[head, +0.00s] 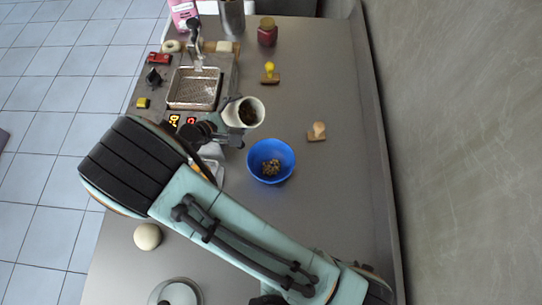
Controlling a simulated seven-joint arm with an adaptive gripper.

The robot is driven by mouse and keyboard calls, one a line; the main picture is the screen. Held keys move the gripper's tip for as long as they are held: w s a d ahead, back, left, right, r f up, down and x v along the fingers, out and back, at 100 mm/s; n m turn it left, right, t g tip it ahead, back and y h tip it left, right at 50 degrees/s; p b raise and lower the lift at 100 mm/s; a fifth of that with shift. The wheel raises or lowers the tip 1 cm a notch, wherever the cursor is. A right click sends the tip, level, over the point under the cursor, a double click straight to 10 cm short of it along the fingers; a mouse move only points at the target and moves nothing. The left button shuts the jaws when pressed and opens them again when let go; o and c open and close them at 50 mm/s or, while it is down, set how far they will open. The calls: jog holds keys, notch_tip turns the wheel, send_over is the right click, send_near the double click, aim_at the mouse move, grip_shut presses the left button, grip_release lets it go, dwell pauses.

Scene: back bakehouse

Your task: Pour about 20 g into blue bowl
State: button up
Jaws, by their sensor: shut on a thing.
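The blue bowl (288,153) stands on the grey worktop, with a small heap of brown bits (271,167) in its bottom. My gripper (229,130) is shut on a white cup (235,107), just up and left of the bowl in the picture. The cup is tilted, its mouth facing the camera and the right, and dark brown bits (248,112) lie inside. The cup appears apart from the bowl, and no falling stream shows. My arm partly hides a pale object below the gripper.
A machine with a metal tray (194,88) and lit digits (174,121), too small to read surely, stands left of the cup. A wooden piece (317,133), a yellow-topped stamp (270,75) and a red jar (267,32) stand nearby. The worktop right of the bowl is clear.

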aim_at(248, 124)
jog(key=shift+r, duration=0.2)
jog(key=shift+f+m+t+y, duration=0.4)
jog(key=shift+m+y, duration=0.1)
jog(key=shift+m, duration=0.3)
jog(key=shift+r+m+t+y, duration=0.3)
jog(key=shift+r+m+t, duration=0.1)
jog(key=shift+r, duration=0.05)
jog(key=shift+f+m+t, duration=0.25)
jog(key=shift+m+t, duration=0.15)
jog(key=shift+m, duration=0.2)
jog(key=shift+y, duration=0.4)
jog(key=shift+s+d+f+m+t, duration=0.2)
jog(key=shift+s+d+f+m, duration=0.15)
jog(key=shift+f, duration=0.25)
jog(key=shift+s+d+f+m+t, duration=0.2)
jog(key=shift+s+d+f+m, duration=0.1)
jog(key=shift+d+f, duration=0.2)
dwell(0.4)
jog(key=shift+s+d+f+m+t+y, duration=0.15)
jog(key=shift+f+m+t+y, duration=0.2)
jog(key=shift+m, duration=0.2)
dwell(1.9)
jog(key=shift+s+r+m+t+p, duration=0.15)
jog(key=shift+m+t+p, duration=0.1)
jog(key=shift+m+p, duration=0.15)
dwell(1.2)
